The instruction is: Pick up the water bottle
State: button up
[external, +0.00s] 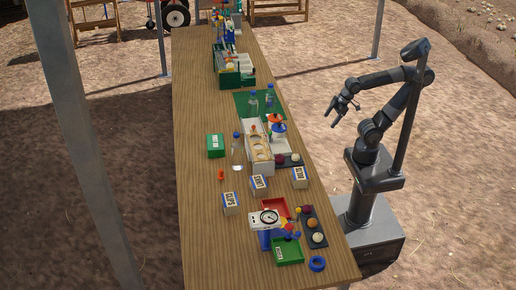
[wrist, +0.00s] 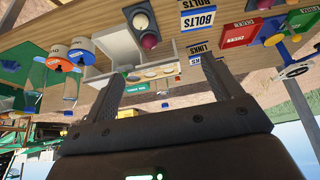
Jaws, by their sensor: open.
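Several clear water bottles with blue caps stand on the long wooden table. One bottle (external: 238,154) stands alone left of the white tray, near the green box. Two more, a left bottle (external: 253,105) and a right bottle (external: 269,98), stand farther back at the green mat. My gripper (external: 335,112) is in the air right of the table, well apart from all the bottles. In the wrist view my gripper (wrist: 160,88) has its fingers spread with nothing held between them.
The wooden table (external: 205,255) holds a white tray (external: 259,160), a green box (external: 215,146), several small labelled boxes, a scale (external: 265,218) and a green crate (external: 233,77). Orange and blue lidded containers (external: 276,126) stand close to the right bottle. The table's left side is mostly clear.

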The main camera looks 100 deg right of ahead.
notch_tip(320, 180, up, 5)
jog(key=w+d+r+m+t+h, duration=0.3)
jog(key=w+d+m+h, duration=0.1)
jog(key=w+d, duration=0.85)
jog(key=w+d+r+m+t+h, duration=0.1)
jog(key=w+d+t+h, duration=0.15)
jog(key=d, duration=1.05)
jog(key=w+d+r+t+h, duration=0.1)
jog(key=w+d+t+h, duration=0.15)
jog(key=d, duration=1.15)
jog(key=s+d+f+t+y, duration=0.1)
jog(key=s+d+f+t, duration=0.15)
jog(key=d, duration=0.35)
jog(key=s+d+f+t+y, duration=0.1)
jog(key=s+d+f, duration=0.2)
jog(key=s+d, duration=0.15)
send_near(267, 99)
jog(key=s+d+f, duration=0.1)
jog(key=d, duration=0.1)
jog(key=shift+n+g, duration=0.25)
jog(key=shift+n, duration=0.05)
jog(key=x, duration=1)
jog(key=shift+d+f, duration=0.15)
jog(key=shift+d, duration=0.1)
